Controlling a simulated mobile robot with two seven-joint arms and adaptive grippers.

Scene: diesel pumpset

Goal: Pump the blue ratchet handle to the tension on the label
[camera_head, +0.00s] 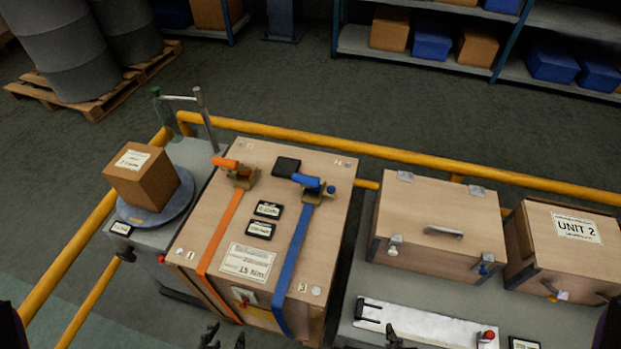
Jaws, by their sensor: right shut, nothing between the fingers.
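The blue ratchet handle (306,181) sits on its ratchet buckle on the top of a large wooden crate (330,166), near the back right. A blue strap (295,243) runs from it across the lid and over the front edge. A paper label (247,261) on the lid seems to read 15 with a unit too small to make out. Two small black displays (268,209) sit mid-lid, also not clearly legible. My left gripper (224,338) is open at the bottom edge, in front of the crate. My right gripper (397,338) is shut and empty at the bottom edge, right of the crate. Both are far from the handle and mostly cut off.
An orange ratchet handle (225,163) with an orange strap (222,235) lies to the left. A black box (286,167) sits between the ratchets. A carton (146,178) rests on a round scale at left. Two wooden cases (438,215) stand right. A yellow rail (400,156) runs behind.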

